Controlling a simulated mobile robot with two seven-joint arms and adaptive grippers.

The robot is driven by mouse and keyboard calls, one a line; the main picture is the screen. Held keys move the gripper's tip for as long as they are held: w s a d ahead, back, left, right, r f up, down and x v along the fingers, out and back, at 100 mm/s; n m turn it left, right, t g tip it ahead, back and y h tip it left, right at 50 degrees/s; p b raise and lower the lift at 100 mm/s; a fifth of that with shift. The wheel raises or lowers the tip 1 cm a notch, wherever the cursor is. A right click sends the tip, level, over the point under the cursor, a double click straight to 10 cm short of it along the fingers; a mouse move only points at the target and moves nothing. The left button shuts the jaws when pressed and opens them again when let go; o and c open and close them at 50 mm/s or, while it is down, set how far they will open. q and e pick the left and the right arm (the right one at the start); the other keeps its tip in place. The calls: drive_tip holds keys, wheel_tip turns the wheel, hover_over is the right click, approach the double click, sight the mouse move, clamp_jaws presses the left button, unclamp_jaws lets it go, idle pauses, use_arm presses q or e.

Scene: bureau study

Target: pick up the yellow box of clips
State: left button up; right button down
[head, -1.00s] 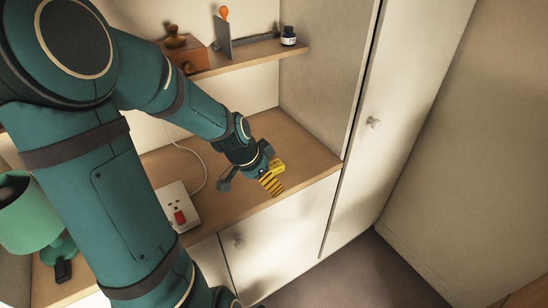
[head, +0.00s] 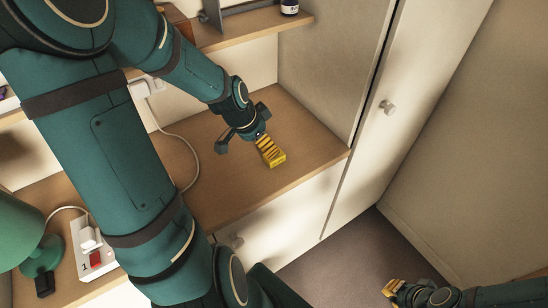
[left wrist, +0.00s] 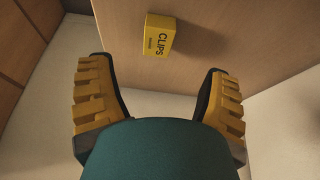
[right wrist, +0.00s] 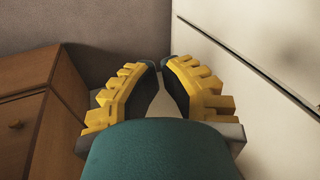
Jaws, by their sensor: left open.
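The yellow box of clips (left wrist: 160,35) lies on the wooden desk top in the left wrist view, its "CLIPS" label showing. It is ahead of my left fingertips and between their lines, with clear space from both. In the head view the box (head: 278,160) shows at the end of a yellow left finger, which partly hides it. My left gripper (left wrist: 160,68) is open and empty, over the desk; it also shows in the head view (head: 246,149). My right gripper (right wrist: 160,65) looks shut and empty. In the head view it (head: 392,287) is low at the right, over the floor.
The desk top (head: 315,145) is bare right of the box, up to the side panel. A tall white cupboard (head: 375,135) stands at its right. A shelf (head: 250,30) runs above. A green lamp (head: 20,235) and a socket strip (head: 92,250) are at the left.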

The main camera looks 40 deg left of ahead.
use_arm(q)
drive_tip(key=b+x, duration=0.1)
drive_tip(key=x, duration=0.3)
drive_tip(key=shift+w+d+f, duration=0.1)
drive_tip(key=b+x, duration=0.2)
drive_tip(key=x, duration=0.3)
drive_tip(key=shift+w+d+b, duration=0.1)
drive_tip(key=shift+w+b, duration=0.05)
drive_tip(key=shift+b, duration=0.25)
drive_tip(key=c, duration=1.3)
